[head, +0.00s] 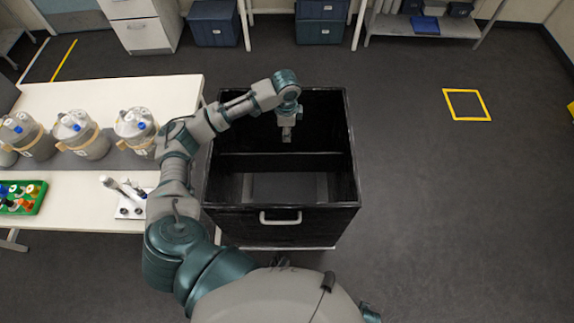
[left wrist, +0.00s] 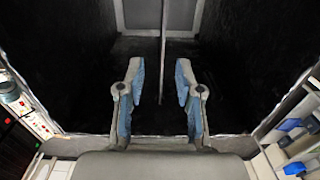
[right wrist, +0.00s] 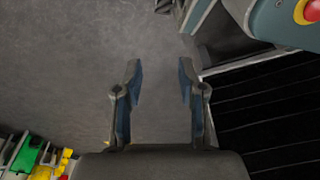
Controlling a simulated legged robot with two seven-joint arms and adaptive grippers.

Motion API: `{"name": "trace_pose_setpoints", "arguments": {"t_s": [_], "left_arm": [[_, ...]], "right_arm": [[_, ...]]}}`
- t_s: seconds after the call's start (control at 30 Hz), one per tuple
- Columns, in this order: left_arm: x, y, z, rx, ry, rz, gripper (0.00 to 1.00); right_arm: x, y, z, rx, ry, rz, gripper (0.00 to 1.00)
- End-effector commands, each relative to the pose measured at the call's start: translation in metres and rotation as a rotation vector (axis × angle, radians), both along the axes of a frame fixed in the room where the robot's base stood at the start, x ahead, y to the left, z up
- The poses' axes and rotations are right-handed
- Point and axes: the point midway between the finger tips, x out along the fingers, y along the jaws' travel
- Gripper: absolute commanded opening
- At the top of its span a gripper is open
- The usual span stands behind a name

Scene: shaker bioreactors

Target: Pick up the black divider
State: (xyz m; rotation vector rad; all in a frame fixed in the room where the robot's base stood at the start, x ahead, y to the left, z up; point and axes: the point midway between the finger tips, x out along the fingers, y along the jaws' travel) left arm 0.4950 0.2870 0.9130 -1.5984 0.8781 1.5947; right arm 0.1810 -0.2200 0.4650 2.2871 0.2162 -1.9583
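The black divider (head: 250,161) is a dark panel standing across the inside of the black bin (head: 281,214). Its top edge shows as a thin pale line in the head view. My left gripper (head: 287,136) points down inside the bin's opening, just behind and above the divider in the head view. In the left wrist view its fingers (left wrist: 160,85) are open, and a thin upright edge, which looks like the divider (left wrist: 163,45), runs between them. I cannot tell if they touch it. My right gripper (right wrist: 158,85) is open and empty over the grey floor, outside the bin.
A white table (head: 75,210) at the left carries several grey vessels (head: 83,136), a green tray (head: 20,198) and a white stand (head: 128,207). The bin's walls surround the left gripper.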

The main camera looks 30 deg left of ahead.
Motion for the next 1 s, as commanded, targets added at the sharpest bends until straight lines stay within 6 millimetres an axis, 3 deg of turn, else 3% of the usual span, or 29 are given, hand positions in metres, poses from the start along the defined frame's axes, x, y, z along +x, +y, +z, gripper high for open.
{"name": "trace_pose_setpoints", "arguments": {"t_s": [0.03, 0.37, 0.7, 1.0], "left_arm": [[-0.001, 0.003, -0.014, -0.002, 0.007, 0.002, 0.35], [-0.002, 0.0, -0.05, 0.002, 0.016, 0.002, 0.35], [-0.002, -0.002, -0.127, 0.006, 0.015, -0.001, 0.35], [-0.001, 0.008, -0.156, -0.002, 0.013, 0.002, 0.35]], "right_arm": [[0.006, 0.003, 0.004, 0.0, -0.006, -0.002, 0.4], [0.024, 0.003, 0.041, 0.006, -0.019, -0.007, 0.4], [0.035, 0.001, 0.085, 0.012, -0.033, -0.011, 0.4], [0.036, 0.006, 0.109, 0.005, -0.04, -0.014, 0.4]]}}
